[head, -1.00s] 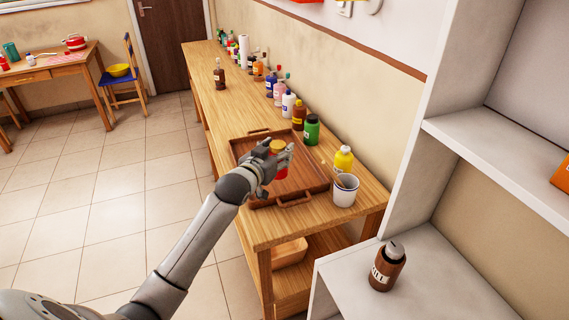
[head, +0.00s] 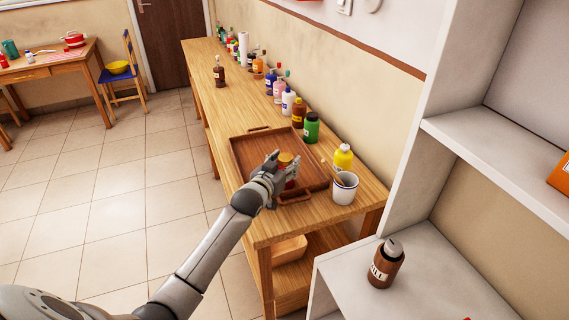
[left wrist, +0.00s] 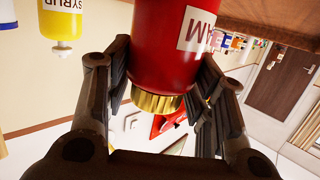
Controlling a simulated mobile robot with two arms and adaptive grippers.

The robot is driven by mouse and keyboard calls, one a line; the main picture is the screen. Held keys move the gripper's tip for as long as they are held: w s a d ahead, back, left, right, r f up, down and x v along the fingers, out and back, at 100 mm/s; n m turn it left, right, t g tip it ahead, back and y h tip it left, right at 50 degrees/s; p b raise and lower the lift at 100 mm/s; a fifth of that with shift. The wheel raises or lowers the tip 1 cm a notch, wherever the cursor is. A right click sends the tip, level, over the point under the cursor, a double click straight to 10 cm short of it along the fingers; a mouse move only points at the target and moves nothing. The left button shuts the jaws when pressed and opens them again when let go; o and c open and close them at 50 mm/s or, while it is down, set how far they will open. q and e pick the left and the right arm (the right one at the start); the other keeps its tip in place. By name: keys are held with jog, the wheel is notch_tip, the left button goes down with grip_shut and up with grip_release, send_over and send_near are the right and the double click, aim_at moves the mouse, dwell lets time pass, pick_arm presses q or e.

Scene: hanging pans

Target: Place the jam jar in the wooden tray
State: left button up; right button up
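The jam jar, red with a gold lid (head: 286,157), is over the near part of the wooden tray (head: 258,146) in the head view. My left gripper (head: 283,168) is around it. In the left wrist view, the jar's red body (left wrist: 168,45), with part of a white JAM label, sits upside down in the picture between both fingers (left wrist: 163,80). The fingers appear closed against its sides. My right gripper is not in view.
A white cup (head: 345,190) and a yellow syrup bottle (head: 343,158) stand right of the tray. A green jar (head: 311,128) and several bottles line the wall side of the wooden table (head: 225,95). A brown bottle (head: 386,264) stands on the white shelf.

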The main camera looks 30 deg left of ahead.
pick_arm(q)
jog(key=o, duration=0.4)
jog(key=shift+r, duration=0.15)
jog(key=shift+s, duration=0.55)
jog(key=s+r, duration=0.2)
jog(key=s, duration=0.8)
jog(key=shift+s+d+b, duration=0.25)
jog(key=shift+s+b, duration=0.1)
jog(key=shift+s, duration=0.05)
